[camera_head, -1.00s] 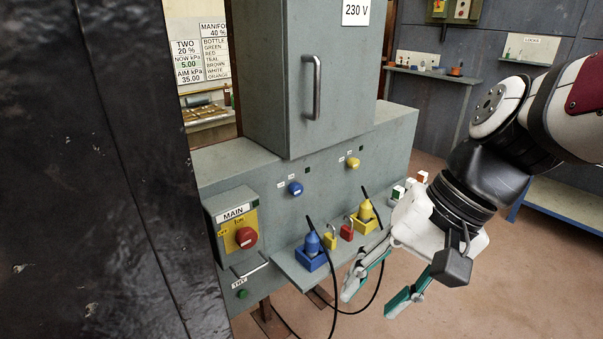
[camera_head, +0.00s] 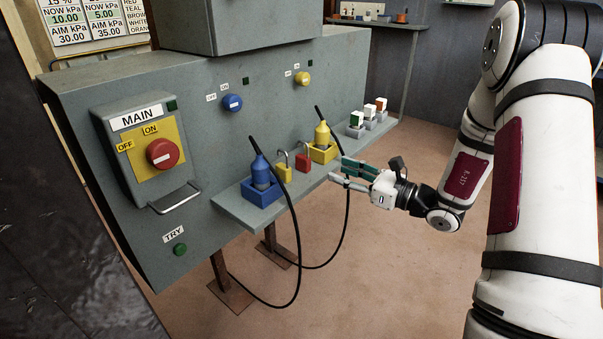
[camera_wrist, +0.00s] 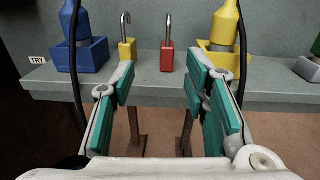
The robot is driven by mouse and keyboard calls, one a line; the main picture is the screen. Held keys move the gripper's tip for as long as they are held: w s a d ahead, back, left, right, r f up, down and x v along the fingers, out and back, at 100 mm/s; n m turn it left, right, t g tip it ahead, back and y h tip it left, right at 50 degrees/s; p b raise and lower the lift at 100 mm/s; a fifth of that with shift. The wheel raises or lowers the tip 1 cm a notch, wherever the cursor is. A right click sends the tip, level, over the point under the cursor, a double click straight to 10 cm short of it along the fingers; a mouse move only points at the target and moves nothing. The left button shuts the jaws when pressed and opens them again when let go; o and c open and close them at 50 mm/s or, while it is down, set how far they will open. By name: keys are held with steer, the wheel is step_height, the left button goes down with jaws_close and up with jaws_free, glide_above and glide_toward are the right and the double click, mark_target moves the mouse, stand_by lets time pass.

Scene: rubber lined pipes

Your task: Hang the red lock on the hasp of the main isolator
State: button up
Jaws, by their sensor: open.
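The red lock (camera_head: 303,162) stands upright on the grey shelf, between a yellow lock (camera_head: 284,171) and the yellow plug box. In the wrist view the red lock (camera_wrist: 167,58) stands ahead between my fingertips, shackle up. The yellow lock (camera_wrist: 127,47) is just left of it with its shackle open. My gripper (camera_head: 338,173) is open and empty, in front of the shelf and short of the red lock. In the wrist view my gripper (camera_wrist: 158,78) shows both teal-padded fingers apart. The main isolator (camera_head: 148,155) has a red knob and a metal bar, seemingly the hasp (camera_head: 175,200), below it.
A blue plug in a blue box (camera_head: 262,186) and a yellow plug in a yellow box (camera_head: 322,147) flank the locks. Their black cables (camera_head: 297,250) hang below the shelf (camera_head: 233,207). Several small switch blocks (camera_head: 368,120) stand at the shelf's right end. Floor in front is clear.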

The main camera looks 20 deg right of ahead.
mark_target(309, 160)
steer(key=shift+m+h, duration=0.3)
steer(key=x, duration=0.2)
steer(key=b+x, duration=0.1)
steer(key=x, duration=0.2)
steer(key=d+b+x, duration=0.1)
steer(key=x, duration=0.2)
steer(key=shift+w+a+f, duration=0.15)
steer(key=shift+w+f, duration=0.2)
steer(key=shift+w, duration=0.1)
steer(key=b+x, duration=0.2)
steer(key=x, duration=0.2)
steer(key=shift+a, duration=0.25)
steer(key=shift+w+a, duration=0.25)
steer(key=shift+w, duration=0.25)
jaws_close()
